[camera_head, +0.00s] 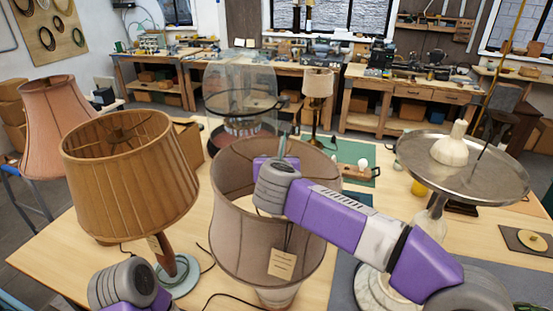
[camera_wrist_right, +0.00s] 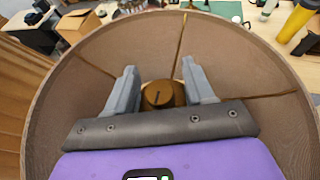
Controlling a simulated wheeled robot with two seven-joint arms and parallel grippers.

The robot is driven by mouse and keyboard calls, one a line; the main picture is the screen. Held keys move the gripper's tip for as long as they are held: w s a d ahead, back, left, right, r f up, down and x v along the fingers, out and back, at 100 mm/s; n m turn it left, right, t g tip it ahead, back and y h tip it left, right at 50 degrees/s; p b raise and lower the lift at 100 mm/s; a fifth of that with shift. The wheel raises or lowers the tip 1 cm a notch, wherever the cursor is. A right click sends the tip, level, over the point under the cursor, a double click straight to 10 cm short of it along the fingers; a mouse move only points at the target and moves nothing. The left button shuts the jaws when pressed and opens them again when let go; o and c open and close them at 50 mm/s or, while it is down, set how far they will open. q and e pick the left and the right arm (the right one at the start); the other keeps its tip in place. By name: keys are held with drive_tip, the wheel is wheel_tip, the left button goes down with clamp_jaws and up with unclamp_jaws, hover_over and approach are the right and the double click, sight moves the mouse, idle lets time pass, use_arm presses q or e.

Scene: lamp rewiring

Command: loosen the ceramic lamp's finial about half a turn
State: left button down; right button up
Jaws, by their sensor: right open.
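The ceramic lamp's grey-brown shade (camera_head: 228,215) stands at the middle of the table, with a paper tag hanging on it and its pale base (camera_head: 277,296) partly showing below. My right arm reaches over the shade from the right. In the right wrist view, my right gripper (camera_wrist_right: 159,72) is open over the shade (camera_wrist_right: 95,45). Its two fingers stand on either side of the round brass finial (camera_wrist_right: 158,96), with a narrow gap on each side. In the head view the finial is hidden behind my arm. Only my left wrist shows at the lower left; its fingers are out of view.
A wooden lamp with a pleated tan shade (camera_head: 130,180) stands close on the left. A lamp with a round metal tray (camera_head: 465,175) stands on the right, near my right forearm. A glass dome (camera_head: 240,90) and a small lamp (camera_head: 317,88) stand behind.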

drive_tip(key=shift+w, duration=0.1)
drive_tip(key=shift+w+f, duration=0.1)
drive_tip(key=shift+c, duration=1.1)
drive_tip(key=c, duration=0.8)
drive_tip(key=shift+o, duration=0.2)
